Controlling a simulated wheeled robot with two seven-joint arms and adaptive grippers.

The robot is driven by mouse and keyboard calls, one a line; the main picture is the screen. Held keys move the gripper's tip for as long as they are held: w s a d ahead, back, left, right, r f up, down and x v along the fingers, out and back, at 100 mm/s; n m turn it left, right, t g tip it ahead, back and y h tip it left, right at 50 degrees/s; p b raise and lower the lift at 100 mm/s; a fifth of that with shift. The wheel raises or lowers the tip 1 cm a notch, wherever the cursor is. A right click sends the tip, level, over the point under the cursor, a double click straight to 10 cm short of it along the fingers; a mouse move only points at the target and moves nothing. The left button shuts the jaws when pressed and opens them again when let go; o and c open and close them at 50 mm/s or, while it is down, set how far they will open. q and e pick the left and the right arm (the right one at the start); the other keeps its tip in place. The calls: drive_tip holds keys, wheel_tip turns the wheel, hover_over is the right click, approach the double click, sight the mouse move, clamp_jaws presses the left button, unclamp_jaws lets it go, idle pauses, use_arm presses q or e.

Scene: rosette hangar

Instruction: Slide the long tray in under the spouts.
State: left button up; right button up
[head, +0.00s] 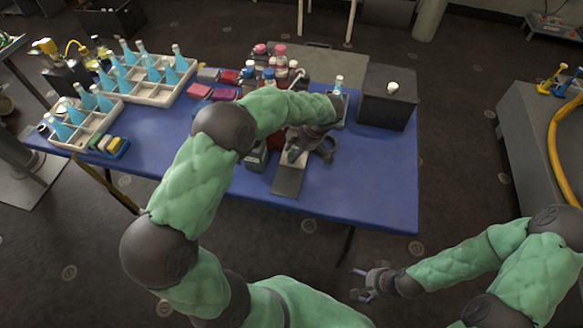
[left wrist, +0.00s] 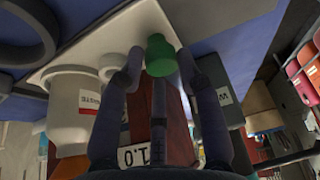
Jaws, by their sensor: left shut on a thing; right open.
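My left gripper (head: 297,154) reaches down over the blue table's front half, its fingers closed around a small green knob (left wrist: 160,58). The knob also shows as a green spot in the head view. A pale, flat piece (head: 291,161), apparently the long tray, lies under the gripper; its pale surface (left wrist: 150,18) also shows in the wrist view. A dark grey strip (head: 288,182) extends from it toward the table's front edge. My left arm hides much of the area behind, and I cannot make out the spouts. My right gripper (head: 366,283) is open and empty, low in front of the table.
Bottles with red and blue caps (head: 270,74) stand behind my left arm. A dark box (head: 388,96) stands at the table's right. White crates (head: 152,92) with blue flasks fill the left. A white vessel (left wrist: 75,120) is close to the left fingers. The table's front right (head: 380,180) is clear.

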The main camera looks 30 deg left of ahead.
use_arm(q)
drive_tip(key=shift+w+a+b, duration=0.2)
drive_tip(key=shift+w+a, duration=0.1)
drive_tip(key=shift+w, duration=0.5)
drive_tip(key=shift+w+a+b, duration=0.15)
drive_tip(key=shift+w+a, duration=0.15)
drive_tip(key=shift+w, duration=0.45)
drive_tip(key=o, duration=0.7)
drive_tip(key=shift+o, duration=0.2)
drive_tip(key=shift+d, duration=0.1)
drive_tip(key=shift+r, duration=0.1)
wheel_tip(320, 180, up, 7)
drive_tip(key=p, duration=0.3)
